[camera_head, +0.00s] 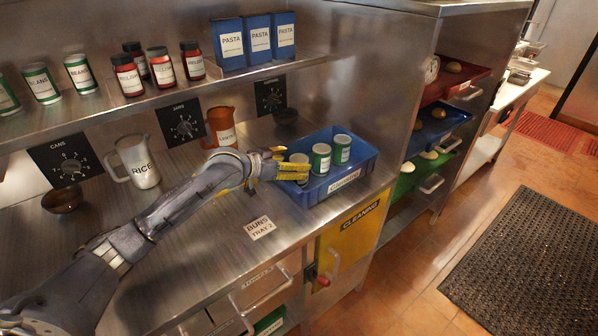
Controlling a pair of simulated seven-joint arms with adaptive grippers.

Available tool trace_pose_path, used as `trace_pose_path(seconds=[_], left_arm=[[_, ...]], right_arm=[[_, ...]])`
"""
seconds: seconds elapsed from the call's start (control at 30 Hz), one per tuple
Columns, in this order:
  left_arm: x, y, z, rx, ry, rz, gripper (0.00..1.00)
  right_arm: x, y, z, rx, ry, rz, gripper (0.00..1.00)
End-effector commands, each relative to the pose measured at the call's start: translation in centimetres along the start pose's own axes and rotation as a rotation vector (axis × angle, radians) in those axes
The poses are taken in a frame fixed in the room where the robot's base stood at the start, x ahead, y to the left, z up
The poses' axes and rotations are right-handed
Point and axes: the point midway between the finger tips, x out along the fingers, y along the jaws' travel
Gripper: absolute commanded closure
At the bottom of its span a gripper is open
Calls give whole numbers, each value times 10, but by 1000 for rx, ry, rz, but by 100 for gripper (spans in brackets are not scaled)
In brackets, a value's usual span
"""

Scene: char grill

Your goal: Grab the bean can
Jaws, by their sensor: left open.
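Green cans with white labels stand on the upper shelf at the left; one of them (81,73) reads as beans. Other cans stand upright in a blue bin on the counter: a green one (320,160), another green one (342,149) behind it to the right, and a third can (299,158) partly hidden by my gripper. The labels in the bin are too small to read. My left gripper (294,162), with yellow fingers, is open at the bin's left side, beside the partly hidden can. I cannot tell whether it touches that can. My right gripper is out of view.
The blue bin's (350,178) walls surround the cans. An orange pitcher (221,127) and a white rice pitcher (138,162) stand behind my left arm. Red jars and blue pasta boxes (258,40) line the shelf above. The counter (200,232) in front is mostly clear.

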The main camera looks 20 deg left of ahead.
Motion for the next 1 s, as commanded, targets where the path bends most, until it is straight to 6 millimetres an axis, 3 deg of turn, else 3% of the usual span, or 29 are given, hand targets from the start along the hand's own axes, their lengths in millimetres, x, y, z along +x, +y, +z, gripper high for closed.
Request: trace_pose_path(seconds=[0.23, 0.6, 1.0], left_arm=[[25, 0, 0, -2, 0, 0, 20], [30, 0, 0, 0, 0, 0, 20], [29, 0, 0, -1, 0, 0, 67]], right_arm=[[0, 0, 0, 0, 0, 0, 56], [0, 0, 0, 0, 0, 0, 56], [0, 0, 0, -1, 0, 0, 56]])
